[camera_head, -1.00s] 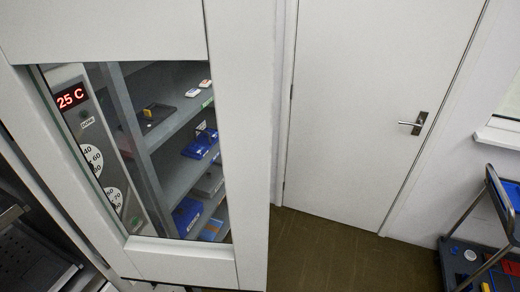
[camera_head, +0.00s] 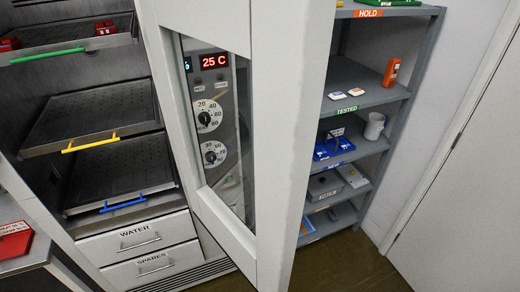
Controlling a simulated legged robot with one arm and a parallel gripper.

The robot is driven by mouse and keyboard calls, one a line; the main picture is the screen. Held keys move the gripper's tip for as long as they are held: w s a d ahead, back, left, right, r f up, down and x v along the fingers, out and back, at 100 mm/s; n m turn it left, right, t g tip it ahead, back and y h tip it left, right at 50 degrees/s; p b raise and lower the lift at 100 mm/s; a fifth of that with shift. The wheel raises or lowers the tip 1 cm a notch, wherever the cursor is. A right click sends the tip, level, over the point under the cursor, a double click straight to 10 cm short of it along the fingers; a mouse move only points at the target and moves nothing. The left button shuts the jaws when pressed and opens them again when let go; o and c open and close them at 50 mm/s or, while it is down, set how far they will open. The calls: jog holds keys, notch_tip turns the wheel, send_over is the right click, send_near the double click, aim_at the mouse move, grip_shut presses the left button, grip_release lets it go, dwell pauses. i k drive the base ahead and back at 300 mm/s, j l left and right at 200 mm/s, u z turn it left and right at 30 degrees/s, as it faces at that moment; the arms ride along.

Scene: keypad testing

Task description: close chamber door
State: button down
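The chamber door (camera_head: 282,150) is white with a tall glass window and stands open, swung out toward me in the middle of the view. Through its window shows the control panel (camera_head: 212,110), with a red 25 C display and two dials. The chamber (camera_head: 100,75) is open to the left of the door, with dark trays on several levels. Their handles are green (camera_head: 47,55), yellow (camera_head: 90,143) and blue (camera_head: 135,201). I see no handle on the door. My gripper is not in view.
Drawers labelled WATER (camera_head: 140,238) and SPARES (camera_head: 155,264) sit below the chamber. A grey shelf unit (camera_head: 400,92) stands right of the door with a mug (camera_head: 374,126) and an orange device (camera_head: 391,72). Bare floor (camera_head: 350,265) shows at the lower right. A counter edge is at the lower left.

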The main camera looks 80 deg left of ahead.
aim_at(288, 43)
jog(key=i+u, duration=0.2)
jog(key=u, duration=0.3)
jog(key=i+u, duration=0.15)
jog(key=u, duration=0.3)
jog(key=i+u, duration=0.2)
jog(key=u, duration=0.3)
jog(key=i+l+u, duration=0.15)
jog(key=u, duration=0.3)
jog(key=i+u, duration=0.15)
jog(key=u, duration=0.35)
jog(key=i+l+u, duration=0.1)
jog(key=u, duration=0.4)
jog(key=i+l+u, duration=0.1)
jog(key=u, duration=0.4)
jog(key=l+u, duration=0.3)
jog(key=u, duration=0.2)
jog(key=i+l+u, duration=0.15)
jog(key=l+u, duration=0.2)
jog(key=i+l+u, duration=0.15)
jog(key=u, duration=0.2)
jog(key=l+u, duration=0.3)
jog(key=l, duration=0.15)
jog(key=k+l+z, duration=0.1)
jog(key=k, duration=0.35)
jog(key=k+l+z, duration=0.1)
jog(key=k+l, duration=0.15)
jog(key=k, duration=0.2)
